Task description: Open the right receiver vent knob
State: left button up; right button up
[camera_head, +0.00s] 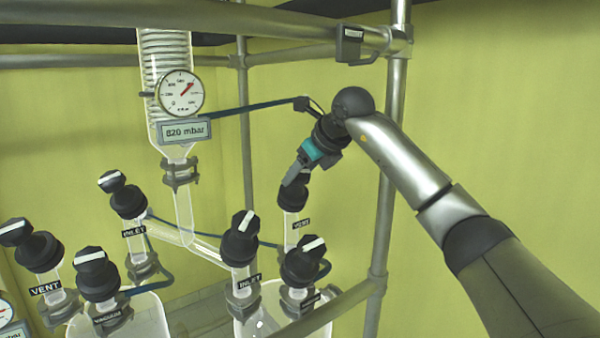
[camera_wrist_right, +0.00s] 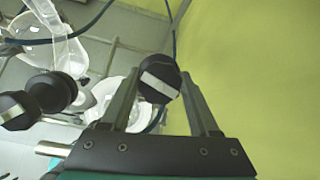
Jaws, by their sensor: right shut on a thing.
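The right receiver's vent knob (camera_head: 293,194) is black and sits on a glass neck above a VENT label (camera_head: 301,224). My right gripper (camera_head: 292,180) comes down on it from above and partly hides its top. In the right wrist view the knob (camera_wrist_right: 160,72) is between the two fingers of my right gripper (camera_wrist_right: 160,88), which are shut on it. Its white pointer bar shows there, lying tilted across the knob's face. My left gripper is in neither view.
Other black knobs stand close by: an INLET knob (camera_head: 241,240), another knob (camera_head: 304,262) in front of the vent, and several at left. A pressure gauge (camera_head: 181,93) above a display reading 820 mbar hangs at upper left. A metal post (camera_head: 385,215) stands right.

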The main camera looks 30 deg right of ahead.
jog(key=n, duration=0.3)
jog(key=n+y, duration=0.1)
jog(key=n, duration=0.2)
jog(key=shift+r+g+y, duration=0.1)
jog(key=shift+g+y, duration=0.2)
jog(key=shift+g, duration=0.1)
jog(key=n+g+y, duration=0.1)
jog(key=n, duration=0.4)
jog(key=shift+n, duration=0.3)
jog(key=n+g, duration=0.1)
jog(key=n, duration=0.4)
jog(key=shift+g, duration=0.4)
jog(key=n+g, duration=0.1)
jog(key=n, duration=0.4)
jog(key=shift+h, duration=0.3)
jog(key=shift+g, duration=0.3)
jog(key=o, duration=1.4)
